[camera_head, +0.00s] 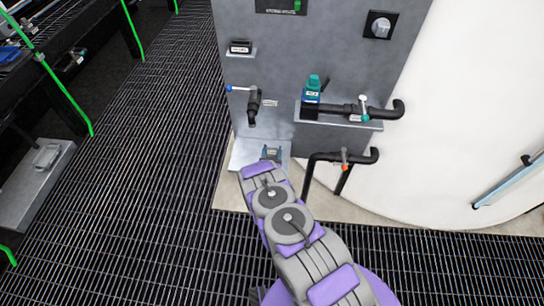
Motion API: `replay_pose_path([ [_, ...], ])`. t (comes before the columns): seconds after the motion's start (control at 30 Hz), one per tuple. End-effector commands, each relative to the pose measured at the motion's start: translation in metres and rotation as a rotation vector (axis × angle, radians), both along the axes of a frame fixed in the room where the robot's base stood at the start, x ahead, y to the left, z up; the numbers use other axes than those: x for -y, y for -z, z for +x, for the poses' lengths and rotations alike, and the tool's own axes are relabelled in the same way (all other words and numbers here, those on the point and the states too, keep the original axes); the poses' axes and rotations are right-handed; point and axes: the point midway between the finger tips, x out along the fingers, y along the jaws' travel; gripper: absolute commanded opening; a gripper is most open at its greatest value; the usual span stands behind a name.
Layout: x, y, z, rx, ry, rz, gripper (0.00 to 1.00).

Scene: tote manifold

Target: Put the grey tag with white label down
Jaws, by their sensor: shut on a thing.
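My gripper (271,154) is at the far end of my purple and grey arm, low in front of the grey panel. It is over or at a pale grey plate (246,153) at the foot of the panel. The gripper is small in this view and largely covered by my arm. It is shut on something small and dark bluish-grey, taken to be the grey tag. I cannot make out a white label on it. Whether it touches the plate cannot be told.
A black tap with a blue handle (253,105) sticks out above the plate. To the right, a shelf (340,121) bears a teal-capped bottle (312,90) beside black piping (385,112). An orange-handled valve (344,158) is lower right. Dark grating floor (160,180) is clear left.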

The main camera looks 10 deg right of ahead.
Motion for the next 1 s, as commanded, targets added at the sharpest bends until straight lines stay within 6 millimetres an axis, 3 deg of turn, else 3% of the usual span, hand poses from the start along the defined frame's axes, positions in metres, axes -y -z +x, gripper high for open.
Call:
replay_pose_path([
  [0.17, -0.001, 0.026, -0.001, 0.001, -0.001, 0.0, 0.3],
  [0.53, 0.0, 0.029, -0.001, 0.001, 0.0, 0.001, 0.3],
  [0.57, 0.0, 0.029, -0.001, 0.0, 0.0, 0.001, 0.61],
  [0.8, 0.0, 0.029, -0.001, 0.0, 0.0, 0.001, 0.84],
  [1.0, 0.0, 0.029, -0.001, 0.0, 0.0, 0.001, 0.85],
])
